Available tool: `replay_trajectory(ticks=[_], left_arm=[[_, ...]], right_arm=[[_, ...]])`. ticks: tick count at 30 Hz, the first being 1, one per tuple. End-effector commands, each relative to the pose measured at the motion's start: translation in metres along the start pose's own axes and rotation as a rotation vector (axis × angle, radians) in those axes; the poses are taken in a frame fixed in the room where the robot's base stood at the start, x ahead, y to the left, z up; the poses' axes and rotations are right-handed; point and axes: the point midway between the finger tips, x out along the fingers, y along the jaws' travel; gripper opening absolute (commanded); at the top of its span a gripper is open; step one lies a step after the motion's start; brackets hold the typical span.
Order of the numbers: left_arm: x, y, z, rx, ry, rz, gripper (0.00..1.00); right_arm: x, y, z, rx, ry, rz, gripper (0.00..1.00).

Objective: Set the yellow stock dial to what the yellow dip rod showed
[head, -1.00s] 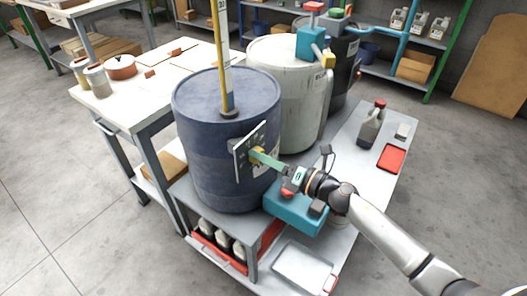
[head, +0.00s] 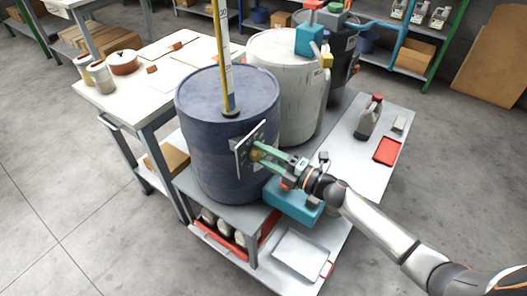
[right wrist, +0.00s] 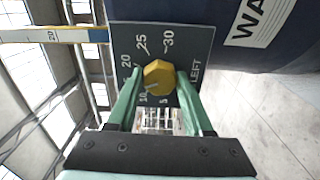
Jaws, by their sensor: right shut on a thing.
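The yellow stock dial (right wrist: 158,78) is a faceted knob on a dark plate (head: 243,150) fixed to the side of the blue drum (head: 205,150). The plate has white numbers and the word LEFT. A pale mark on the knob points near the 10 in the right wrist view. My right gripper (head: 257,152) is shut on the knob, one green finger on each side (right wrist: 158,85). The yellow dip rod (head: 227,60) stands upright in the drum top. It also shows in the right wrist view (right wrist: 75,35), with a 20 on its pale scale. My left gripper is not in view.
A teal box (head: 292,203) sits just below my right gripper. A white drum (head: 285,80) stands behind the blue one.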

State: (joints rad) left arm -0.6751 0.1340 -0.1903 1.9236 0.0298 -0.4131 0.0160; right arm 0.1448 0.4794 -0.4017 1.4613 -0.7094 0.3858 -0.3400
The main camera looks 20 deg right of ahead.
Motion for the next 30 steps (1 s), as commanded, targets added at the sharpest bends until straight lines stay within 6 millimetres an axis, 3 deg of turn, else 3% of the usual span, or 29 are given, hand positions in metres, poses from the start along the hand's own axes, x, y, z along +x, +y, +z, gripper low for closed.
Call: replay_trajectory(ticks=[20, 21, 28, 30], left_arm=[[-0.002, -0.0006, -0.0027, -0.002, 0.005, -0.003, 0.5], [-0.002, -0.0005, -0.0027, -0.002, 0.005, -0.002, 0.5], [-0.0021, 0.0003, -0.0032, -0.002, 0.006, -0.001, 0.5], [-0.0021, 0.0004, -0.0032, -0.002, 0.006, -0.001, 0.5]], right_arm=[[-0.0001, -0.0007, -0.0002, 0.055, 0.001, -0.001, 0.0], [-0.0001, -0.0007, -0.0002, 0.055, 0.001, -0.001, 0.56], [-0.0001, -0.0006, -0.0001, 0.054, 0.001, -0.001, 0.81], [-0.0001, -0.0005, -0.0001, 0.054, 0.001, -0.001, 0.81]])
